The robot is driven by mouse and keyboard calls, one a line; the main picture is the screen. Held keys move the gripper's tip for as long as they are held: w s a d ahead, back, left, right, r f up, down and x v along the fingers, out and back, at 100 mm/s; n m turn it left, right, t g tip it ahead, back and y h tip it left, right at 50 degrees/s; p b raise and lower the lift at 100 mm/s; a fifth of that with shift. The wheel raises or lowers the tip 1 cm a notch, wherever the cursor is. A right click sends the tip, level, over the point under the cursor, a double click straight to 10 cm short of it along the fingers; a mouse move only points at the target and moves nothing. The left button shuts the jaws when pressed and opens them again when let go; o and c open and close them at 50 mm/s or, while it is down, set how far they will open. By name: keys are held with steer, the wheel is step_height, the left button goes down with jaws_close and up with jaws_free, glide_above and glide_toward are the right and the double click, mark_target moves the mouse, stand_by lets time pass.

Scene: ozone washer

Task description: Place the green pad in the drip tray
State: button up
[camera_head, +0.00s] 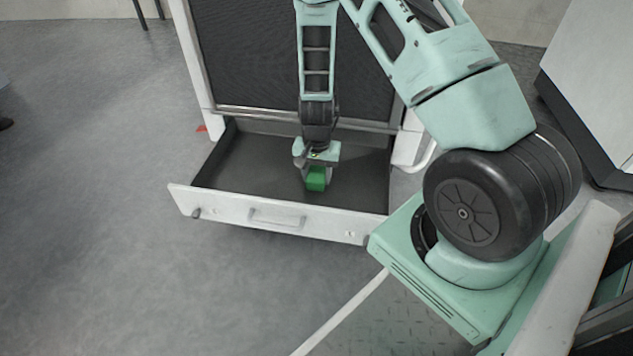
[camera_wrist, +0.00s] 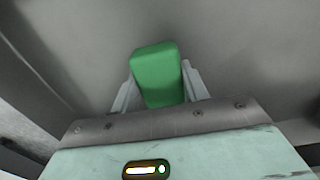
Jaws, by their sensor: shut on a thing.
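The green pad (camera_head: 316,179) is a small green block. My gripper (camera_head: 315,172) is shut on it, and the pad shows over the dark inside of the drip tray, toward its right half. In the wrist view the pad (camera_wrist: 157,75) stands between the two pale fingers of my gripper (camera_wrist: 158,90), with grey tray floor beyond it. The drip tray (camera_head: 275,218) is a wide, shallow, pulled-out drawer with a white front and a handle. I cannot tell whether the pad touches the tray floor.
The washer (camera_head: 290,60) with a dark mesh panel rises behind the tray. A pale cabinet (camera_head: 600,85) stands at the right. The grey floor (camera_head: 90,200) at the left is clear.

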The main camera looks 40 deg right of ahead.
steer(key=shift+f, duration=0.4)
steer(key=shift+f, duration=0.2)
steer(key=o, duration=1)
steer(key=shift+c, duration=0.2)
steer(key=shift+r, duration=0.1)
